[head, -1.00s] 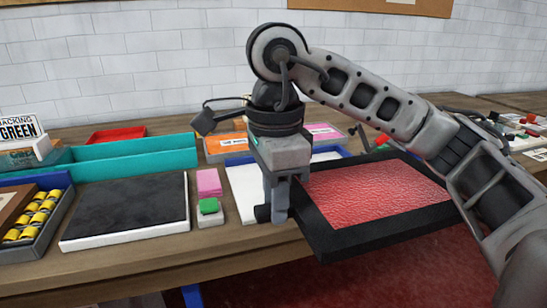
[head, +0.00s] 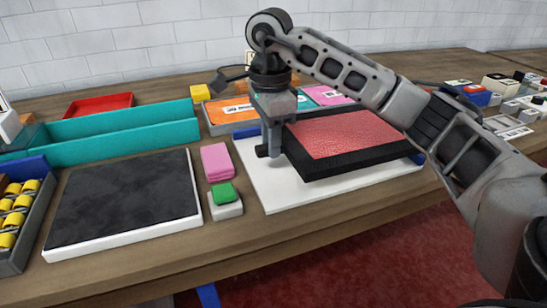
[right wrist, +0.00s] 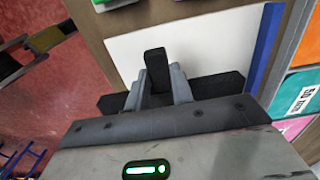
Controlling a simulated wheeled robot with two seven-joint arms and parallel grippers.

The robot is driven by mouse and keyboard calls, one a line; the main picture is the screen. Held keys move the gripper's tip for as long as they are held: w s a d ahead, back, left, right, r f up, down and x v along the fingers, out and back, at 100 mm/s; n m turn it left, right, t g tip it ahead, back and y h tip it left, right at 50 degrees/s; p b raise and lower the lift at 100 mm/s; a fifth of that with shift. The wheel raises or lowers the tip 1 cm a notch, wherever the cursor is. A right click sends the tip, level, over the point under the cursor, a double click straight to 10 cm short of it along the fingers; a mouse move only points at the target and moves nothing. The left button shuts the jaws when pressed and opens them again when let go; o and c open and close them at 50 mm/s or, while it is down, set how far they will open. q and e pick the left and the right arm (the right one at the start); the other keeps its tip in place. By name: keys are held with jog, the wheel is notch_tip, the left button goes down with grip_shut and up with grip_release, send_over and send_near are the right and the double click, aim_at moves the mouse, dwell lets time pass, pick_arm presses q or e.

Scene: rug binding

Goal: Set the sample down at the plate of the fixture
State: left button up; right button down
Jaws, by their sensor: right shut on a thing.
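The sample (head: 350,135) is a red textured panel with a wide black border. My right gripper (head: 270,150) is shut on the left part of its border, and the sample reaches out to the right. It is over the fixture's white plate (head: 285,190), which has a blue strip (head: 246,131) along its back. A gap to the plate is hard to judge. In the right wrist view, the fingers (right wrist: 158,88) grip a black part of the border, with the white plate (right wrist: 208,45) behind. The sample hides much of the plate.
Left of the plate are a pink block stack (head: 217,162) and a green-topped white block (head: 225,203). Further left lie a black-topped white slab (head: 125,200) and a teal tray (head: 120,140). Orange and pink labelled bins (head: 228,112) stand behind the plate.

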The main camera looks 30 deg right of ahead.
aim_at(272, 169)
jog(key=shift+w+d+f, duration=0.35)
jog(key=shift+w+f, duration=0.1)
jog(key=shift+f, duration=0.15)
jog(key=shift+w+d+f, duration=0.35)
jog(key=shift+w+f, duration=0.05)
jog(key=shift+f, duration=0.2)
notch_tip(272, 169, down, 2)
jog(key=shift+d+f, duration=0.1)
jog(key=shift+f, duration=0.15)
jog(key=shift+w+f, duration=0.1)
jog(key=shift+f, duration=0.3)
jog(key=c, duration=1.2)
grip_release()
jog(key=shift+r, duration=0.1)
notch_tip(272, 169, up, 12)
jog(key=p, duration=0.1)
